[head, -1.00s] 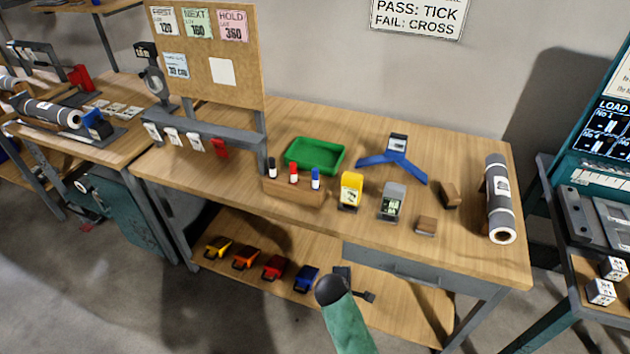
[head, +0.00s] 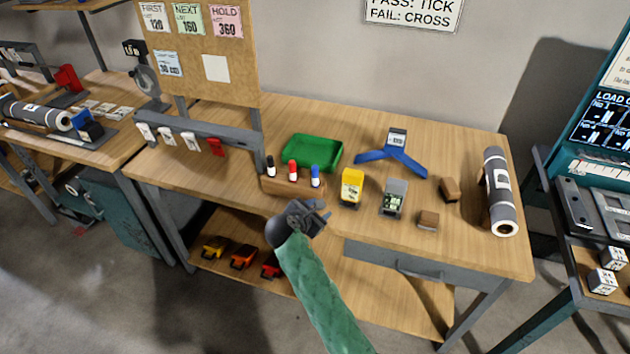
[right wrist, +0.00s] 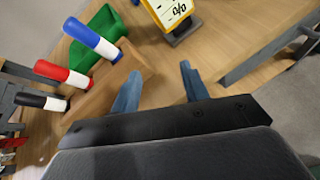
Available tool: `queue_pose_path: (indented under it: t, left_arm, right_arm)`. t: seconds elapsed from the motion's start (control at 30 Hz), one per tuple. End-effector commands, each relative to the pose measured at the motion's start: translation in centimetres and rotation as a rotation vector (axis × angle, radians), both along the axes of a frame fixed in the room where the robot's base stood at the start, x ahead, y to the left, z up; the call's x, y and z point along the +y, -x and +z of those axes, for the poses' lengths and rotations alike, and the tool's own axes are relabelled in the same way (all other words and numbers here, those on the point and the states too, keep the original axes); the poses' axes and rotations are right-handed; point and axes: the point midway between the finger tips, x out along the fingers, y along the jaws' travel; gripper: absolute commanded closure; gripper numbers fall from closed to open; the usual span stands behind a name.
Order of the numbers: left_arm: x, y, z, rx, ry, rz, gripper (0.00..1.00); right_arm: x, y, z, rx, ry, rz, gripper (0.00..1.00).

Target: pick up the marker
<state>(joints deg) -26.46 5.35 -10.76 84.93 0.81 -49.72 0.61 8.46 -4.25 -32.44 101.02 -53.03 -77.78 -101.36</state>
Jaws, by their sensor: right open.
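A black marker (head: 270,163), a red marker (head: 293,168) and a blue marker (head: 315,175) stand upright in a row in a wooden block (head: 280,187) near the bench's front edge. Each has a coloured top and a white lower part. The right wrist view also shows the blue marker (right wrist: 92,38), red marker (right wrist: 64,74) and black marker (right wrist: 40,100) at the left, with the block (right wrist: 98,97). My right gripper (head: 320,213) is in front of the block, below the blue marker in the picture. Its fingers (right wrist: 161,77) are apart and empty. My left gripper is not in view.
A green tray (head: 312,153) stands behind the block. A yellow device (head: 351,188) and a grey device (head: 394,198) stand to its right. A blue stand (head: 392,160), small brown blocks (head: 428,220) and a grey roll (head: 498,190) lie farther right. A board (head: 205,70) rises at left.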

Motion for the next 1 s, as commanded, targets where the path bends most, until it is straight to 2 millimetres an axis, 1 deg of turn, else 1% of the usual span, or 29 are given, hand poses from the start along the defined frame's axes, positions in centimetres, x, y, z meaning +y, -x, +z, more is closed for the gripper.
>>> queue_pose_path:
  t: [0.03,0.1,0.2,0.3,0.4,0.5,0.7,0.73,0.8,1.0]
  left_arm:
    - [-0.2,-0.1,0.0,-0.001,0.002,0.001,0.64]
    - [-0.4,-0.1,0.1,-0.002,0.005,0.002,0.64]
    - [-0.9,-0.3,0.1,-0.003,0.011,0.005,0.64]
    - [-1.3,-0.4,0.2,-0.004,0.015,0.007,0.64]
    - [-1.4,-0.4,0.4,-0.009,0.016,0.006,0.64]
    - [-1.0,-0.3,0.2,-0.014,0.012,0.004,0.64]
    - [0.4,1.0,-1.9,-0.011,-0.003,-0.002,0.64]
    - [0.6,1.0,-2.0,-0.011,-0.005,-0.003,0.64]
    - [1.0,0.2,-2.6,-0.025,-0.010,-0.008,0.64]
    - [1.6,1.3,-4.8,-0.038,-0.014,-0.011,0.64]
  right_arm:
    - [1.2,-1.4,1.3,-0.004,0.077,0.037,0.55]
    - [2.5,-2.7,2.5,-0.003,0.183,0.083,0.55]
    - [3.8,-3.9,3.8,-0.001,0.294,0.124,0.55]
    - [4.5,-4.5,4.5,0.001,0.353,0.143,0.55]
    - [4.5,-5.1,4.6,0.002,0.371,0.149,0.55]
    - [4.0,-5.8,4.4,0.003,0.372,0.149,0.55]
    - [3.3,-7.0,3.9,0.002,0.368,0.149,0.55]
    - [3.2,-7.1,3.8,0.002,0.368,0.149,0.55]
    - [2.9,-7.6,3.7,0.003,0.368,0.148,0.55]
    - [2.0,-9.0,2.9,0.003,0.368,0.148,0.55]
